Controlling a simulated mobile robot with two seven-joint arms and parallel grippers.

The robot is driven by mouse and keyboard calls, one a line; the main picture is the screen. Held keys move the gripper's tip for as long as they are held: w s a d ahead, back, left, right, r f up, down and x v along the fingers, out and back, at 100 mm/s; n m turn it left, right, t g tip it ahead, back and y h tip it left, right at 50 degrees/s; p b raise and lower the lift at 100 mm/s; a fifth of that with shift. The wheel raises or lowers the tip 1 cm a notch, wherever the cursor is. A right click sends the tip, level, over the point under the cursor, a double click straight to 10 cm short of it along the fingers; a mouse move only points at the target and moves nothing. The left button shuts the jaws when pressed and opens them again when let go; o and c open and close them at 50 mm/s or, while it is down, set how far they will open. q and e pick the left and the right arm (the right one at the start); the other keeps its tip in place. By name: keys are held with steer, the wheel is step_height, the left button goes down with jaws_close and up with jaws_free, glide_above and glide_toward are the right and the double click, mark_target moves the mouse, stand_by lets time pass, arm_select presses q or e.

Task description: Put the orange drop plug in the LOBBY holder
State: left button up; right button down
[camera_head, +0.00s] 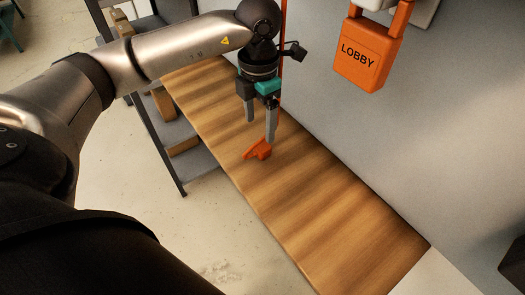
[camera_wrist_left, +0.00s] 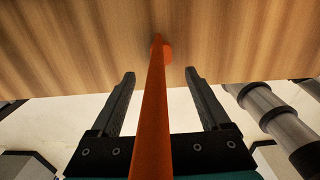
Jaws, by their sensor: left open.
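The orange drop plug (camera_head: 258,150) lies on the wooden shelf top (camera_head: 330,215), just below my left gripper's fingertips. My left gripper (camera_head: 260,130) is open and points down over it, apart from the plug. In the left wrist view, an orange strip (camera_wrist_left: 153,105) runs between the two open fingers (camera_wrist_left: 159,73) toward a small orange end (camera_wrist_left: 166,52) against the wood. In the head view, an orange cord (camera_head: 282,70) rises behind the gripper. The orange LOBBY holder (camera_head: 367,72) is on the grey wall at upper right. My right gripper is out of view.
The grey wall (camera_head: 400,150) runs along the shelf's right side. A dark shelving rack (camera_head: 175,130) with wooden pieces stands at the shelf's left. The near part of the shelf top is clear. A dark object (camera_head: 514,265) is at the right edge.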

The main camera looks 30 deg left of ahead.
mark_target(261, 147)
arm_select(q)
step_height(261, 147, down, 8)
steer(key=shift+d+f, duration=0.15)
steer(key=shift+f, duration=0.1)
jaws_close()
stand_by(0.8)
